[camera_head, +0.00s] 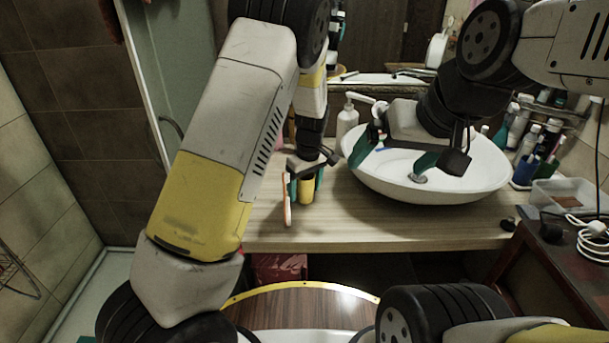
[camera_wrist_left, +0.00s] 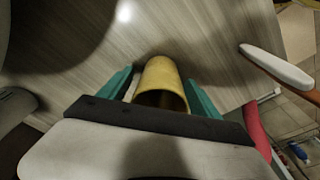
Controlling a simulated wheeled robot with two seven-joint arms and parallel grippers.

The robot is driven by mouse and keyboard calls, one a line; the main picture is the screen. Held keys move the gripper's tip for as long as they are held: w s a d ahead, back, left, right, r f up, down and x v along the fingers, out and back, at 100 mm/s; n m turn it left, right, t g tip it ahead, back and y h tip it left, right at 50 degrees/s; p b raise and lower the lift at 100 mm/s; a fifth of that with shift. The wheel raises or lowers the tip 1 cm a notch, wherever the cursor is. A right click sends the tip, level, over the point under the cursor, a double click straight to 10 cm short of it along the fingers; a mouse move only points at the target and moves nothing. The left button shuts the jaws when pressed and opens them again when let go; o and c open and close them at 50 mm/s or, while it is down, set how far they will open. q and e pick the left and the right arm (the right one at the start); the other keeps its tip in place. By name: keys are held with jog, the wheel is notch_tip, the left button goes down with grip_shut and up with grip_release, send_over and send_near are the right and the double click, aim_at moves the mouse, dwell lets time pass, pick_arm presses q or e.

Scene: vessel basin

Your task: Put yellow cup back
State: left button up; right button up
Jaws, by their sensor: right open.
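The yellow cup (camera_head: 306,190) stands upright on the wooden counter near its front edge. My left gripper (camera_head: 306,182) reaches down around it, with one teal finger on each side. In the left wrist view the cup (camera_wrist_left: 160,78) sits between the teal fingers, its open mouth facing the camera. The right finger looks close against it and a thin gap seems to show at the left finger, so I cannot tell whether the fingers grip it. My right gripper (camera_head: 396,157) is open and empty above the white basin (camera_head: 462,190).
A slim white and orange object (camera_head: 287,200) is just left of the cup; it also shows in the left wrist view (camera_wrist_left: 276,66). A white pump bottle (camera_head: 347,118) stands behind. Bottles and a blue cup (camera_head: 525,168) crowd the right side. The counter (camera_head: 380,225) before the basin is clear.

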pick_arm(q)
jog(key=s+a+r+m+h, duration=0.1)
jog(key=s+a+r, duration=0.1)
jog(key=r, duration=0.7)
jog(key=s+a+r+h, duration=0.1)
jog(key=s+a+r, duration=0.15)
jog(key=r, duration=0.55)
jog(key=s+a+r+m+t, duration=0.2)
jog(key=s+a+r+m, duration=0.1)
jog(key=s, duration=0.8)
jog(key=s+a+r+m+t+h, duration=0.1)
jog(key=s+a+r+m+t, duration=0.2)
jog(key=s+a+r, duration=0.3)
jog(key=s+r, duration=0.1)
jog(key=s, duration=0.4)
jog(key=shift+s+a+m, duration=0.15)
jog(key=shift+a+m, duration=0.15)
jog(key=shift+m, duration=0.1)
jog(key=shift+d, duration=0.1)
